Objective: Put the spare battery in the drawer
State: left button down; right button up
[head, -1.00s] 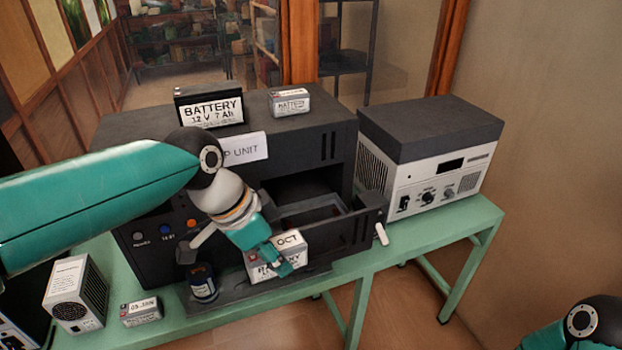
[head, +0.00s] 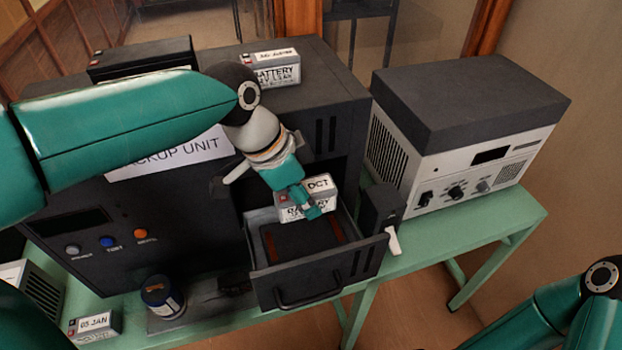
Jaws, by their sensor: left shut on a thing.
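My left gripper (head: 303,204) is shut on a small grey-white battery (head: 319,184) with an OCT label on top. The fingers cover part of the battery's front. It is held above the rear part of the open drawer (head: 322,289) of the black backup unit (head: 100,230). The drawer is pulled out toward me, with a handle on its front and reddish-brown strips inside along a dark floor. I cannot tell whether the battery touches the drawer. My right gripper is not in view; only part of that arm shows at the lower right.
A black battery (head: 140,57) and a small battery (head: 270,70) stand on the unit. Another labelled 03 JAN (head: 95,325) sits at the lower left near a dark blue can (head: 162,297). A white instrument (head: 455,170) stands right on the green table (head: 500,238).

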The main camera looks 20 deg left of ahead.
pick_arm(q)
jog(key=shift+w+a+f, duration=0.1)
jog(key=shift+w+f, duration=0.1)
jog(key=shift+f, duration=0.25)
jog(key=shift+s+f+b, duration=0.1)
jog(key=shift+f+b, duration=0.35)
jog(key=shift+b, duration=0.15)
jog(key=b, duration=0.5)
send_over(312, 235)
jog(key=a, duration=0.1)
jog(key=f, duration=0.6)
jog(key=shift+s+a, duration=0.2)
jog(key=shift+s, duration=0.1)
jog(key=shift+s+f, duration=0.1)
jog(key=shift+f, duration=0.15)
jog(key=shift+f+b, duration=0.4)
jog(key=shift+b, duration=0.05)
jog(key=c, duration=0.5)
grip_release()
jog(key=shift+f, duration=0.1)
